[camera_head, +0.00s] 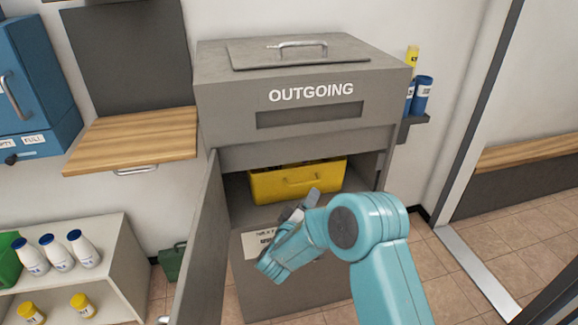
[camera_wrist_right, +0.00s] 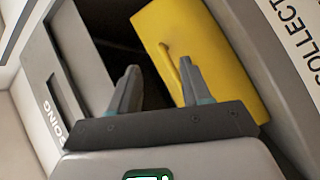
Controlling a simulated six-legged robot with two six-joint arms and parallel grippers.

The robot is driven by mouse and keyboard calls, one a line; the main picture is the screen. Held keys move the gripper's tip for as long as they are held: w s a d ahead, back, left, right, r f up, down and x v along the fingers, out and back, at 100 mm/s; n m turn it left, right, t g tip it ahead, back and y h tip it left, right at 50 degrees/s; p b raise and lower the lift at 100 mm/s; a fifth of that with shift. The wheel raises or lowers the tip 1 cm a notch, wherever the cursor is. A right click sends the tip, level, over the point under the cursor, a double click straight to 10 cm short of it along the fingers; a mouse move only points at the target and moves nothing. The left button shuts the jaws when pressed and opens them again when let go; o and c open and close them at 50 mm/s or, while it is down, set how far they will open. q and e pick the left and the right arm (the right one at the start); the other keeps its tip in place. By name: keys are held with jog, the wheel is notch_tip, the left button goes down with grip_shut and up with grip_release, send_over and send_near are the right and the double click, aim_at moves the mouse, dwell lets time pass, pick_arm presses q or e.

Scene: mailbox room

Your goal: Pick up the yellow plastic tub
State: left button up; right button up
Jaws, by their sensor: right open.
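The yellow plastic tub (camera_head: 297,183) sits inside the open compartment of the grey OUTGOING mailbox (camera_head: 225,125). Its front face has a handle, and its top is partly hidden in the shadow of the compartment. My right gripper (camera_head: 312,198) is in front of the tub's lower front edge. In the right wrist view the tub (camera_wrist_right: 215,55) fills the upper right, and my right gripper's two fingers (camera_wrist_right: 158,80) stand apart, with the right finger overlapping the tub's face and handle. My left gripper is not in view.
The mailbox door (camera_head: 203,245) hangs open to the left of the compartment. A wooden shelf (camera_head: 135,138) and a white shelf (camera_head: 100,262) with several bottles stand at the left. Blue cans (camera_head: 422,95) sit on a small bracket at the right.

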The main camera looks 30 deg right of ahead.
jog(key=x, duration=0.2)
jog(key=b+x, duration=0.1)
jog(key=x, duration=0.5)
jog(key=shift+a+f, duration=0.1)
jog(key=shift+f, duration=0.15)
jog(key=shift+w+d+r, duration=0.1)
jog(key=shift+w+d, duration=0.15)
jog(key=shift+w, duration=0.05)
jog(key=shift+c, duration=0.3)
grip_shut()
jog(key=shift+r, duration=0.1)
